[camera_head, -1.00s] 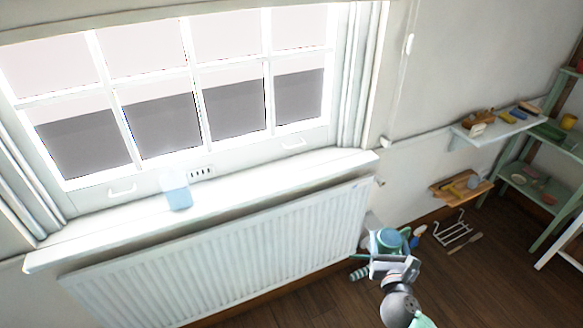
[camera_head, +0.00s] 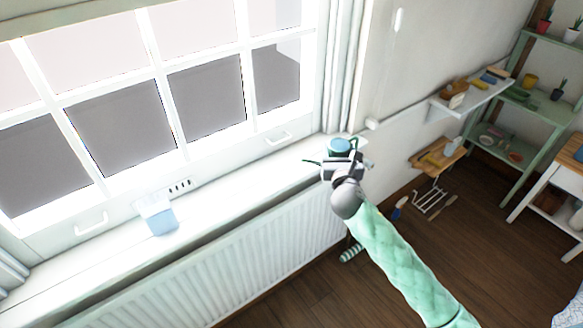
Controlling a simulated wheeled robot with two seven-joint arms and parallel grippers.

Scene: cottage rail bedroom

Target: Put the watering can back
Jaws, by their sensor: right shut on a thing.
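The teal watering can (camera_head: 339,146) is at the right end of the white windowsill (camera_head: 235,184), near the window frame. My right gripper (camera_head: 343,163) is shut on it, and the gripper and wrist hide much of its near side. A thin green part, which looks like the spout, points left over the sill. I cannot tell whether the can touches the sill or is held just above it. My left gripper is not in view.
A clear container with blue liquid (camera_head: 162,219) stands on the sill further left. Between it and the can the sill is clear. A white radiator (camera_head: 250,262) is below. A wall shelf (camera_head: 470,98) and a green rack (camera_head: 520,135) stand at right.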

